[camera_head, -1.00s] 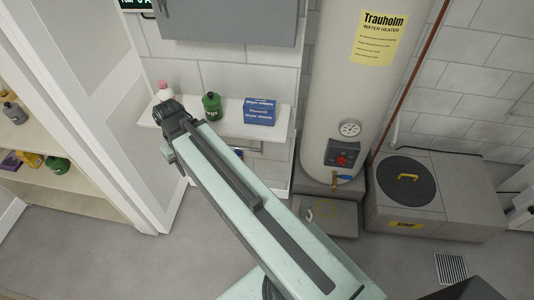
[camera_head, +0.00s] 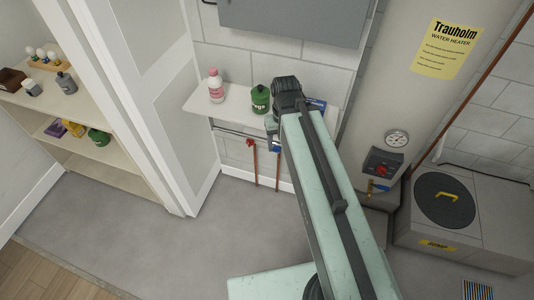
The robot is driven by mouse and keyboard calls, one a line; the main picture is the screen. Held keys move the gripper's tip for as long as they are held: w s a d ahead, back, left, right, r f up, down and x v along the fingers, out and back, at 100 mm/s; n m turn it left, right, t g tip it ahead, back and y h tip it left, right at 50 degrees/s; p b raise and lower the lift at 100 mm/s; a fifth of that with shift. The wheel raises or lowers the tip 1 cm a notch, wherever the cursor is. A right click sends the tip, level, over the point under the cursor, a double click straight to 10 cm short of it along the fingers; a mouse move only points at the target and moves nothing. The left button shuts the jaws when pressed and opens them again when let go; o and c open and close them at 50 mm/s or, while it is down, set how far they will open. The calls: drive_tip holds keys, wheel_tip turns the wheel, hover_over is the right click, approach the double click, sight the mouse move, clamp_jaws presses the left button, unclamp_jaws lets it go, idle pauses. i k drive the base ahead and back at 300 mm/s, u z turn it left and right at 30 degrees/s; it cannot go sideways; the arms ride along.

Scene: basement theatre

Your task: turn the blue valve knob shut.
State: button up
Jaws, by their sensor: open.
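The blue valve knob (camera_head: 276,145) is a small blue patch under the wall shelf, on the right one of two copper pipes. The end of my arm partly covers it. A red valve knob (camera_head: 250,142) sits on the left pipe beside it. My gripper (camera_head: 271,131) is in front of the shelf edge, just above the blue knob in the picture. Its jaws are open and mostly hidden by the arm, and nothing shows in them. I cannot tell how far it is from the knob.
The white shelf (camera_head: 235,108) bears a pink bottle (camera_head: 216,86), a green canister (camera_head: 260,98) and a mostly hidden blue box (camera_head: 316,103). A white door (camera_head: 175,100) stands left; grey floor (camera_head: 130,225) is clear.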

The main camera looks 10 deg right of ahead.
sight(275, 149)
drive_tip(key=u, duration=2.1)
drive_tip(key=k, duration=0.5)
drive_tip(key=z, duration=0.05)
